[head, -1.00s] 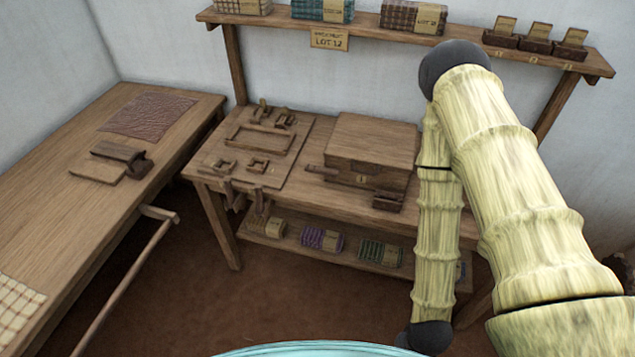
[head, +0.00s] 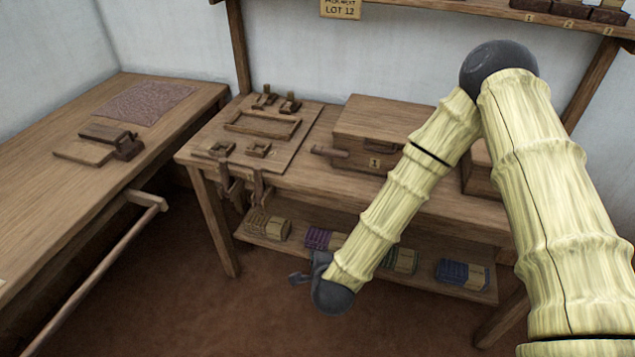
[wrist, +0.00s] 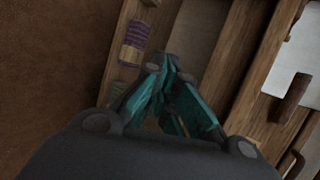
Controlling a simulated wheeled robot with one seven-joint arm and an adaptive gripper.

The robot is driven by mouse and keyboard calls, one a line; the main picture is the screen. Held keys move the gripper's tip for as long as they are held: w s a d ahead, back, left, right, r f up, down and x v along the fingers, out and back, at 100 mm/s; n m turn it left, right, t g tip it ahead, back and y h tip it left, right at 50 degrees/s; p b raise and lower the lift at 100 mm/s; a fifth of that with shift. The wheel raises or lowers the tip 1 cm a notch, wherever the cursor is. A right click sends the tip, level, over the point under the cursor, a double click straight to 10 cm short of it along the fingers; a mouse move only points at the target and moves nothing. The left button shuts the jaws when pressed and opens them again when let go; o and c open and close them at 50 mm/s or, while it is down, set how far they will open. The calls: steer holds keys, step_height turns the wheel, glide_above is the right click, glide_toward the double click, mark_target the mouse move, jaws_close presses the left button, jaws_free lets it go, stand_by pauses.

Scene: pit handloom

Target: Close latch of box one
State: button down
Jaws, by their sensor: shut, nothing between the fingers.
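Box one (head: 378,118) is a closed wooden box marked with a "1" tag, standing on the middle table. A short wooden bar (head: 328,152) sticks out at its front left. The right part of its front is hidden behind my forearm, so the latch's state cannot be told. My gripper (head: 305,276) hangs below the tabletop, in front of the lower shelf and apart from the box. In the wrist view its teal fingers (wrist: 168,66) are shut and empty. A dark wooden piece (wrist: 291,98) at the right there cannot be surely identified.
Another wooden box (head: 480,172) shows partly behind my arm. The lower shelf holds bundles, including a purple one (head: 322,238) and a blue one (head: 462,272). A board with a wooden frame (head: 262,124) lies left of box one. A long side table (head: 60,205) stands left.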

steer(key=w+a+r+m+t+h+b, duration=0.2)
steer(key=w+a+r+m+t+b, duration=0.2)
steer(key=w+r+m+b, duration=0.4)
steer(key=m+t+h+b, duration=0.1)
steer(key=m+h+b, duration=0.35)
steer(key=m, duration=0.75)
glide_toward(316, 174)
steer(key=shift+d+r+b, duration=0.2)
steer(key=shift+r+b, duration=0.15)
steer(key=shift+r, duration=0.55)
steer(key=shift+r+m, duration=0.4)
steer(key=shift+r, duration=0.2)
steer(key=shift+w, duration=0.1)
steer(key=b+x, duration=0.1)
steer(key=x, duration=0.9)
steer(key=shift+a, duration=0.15)
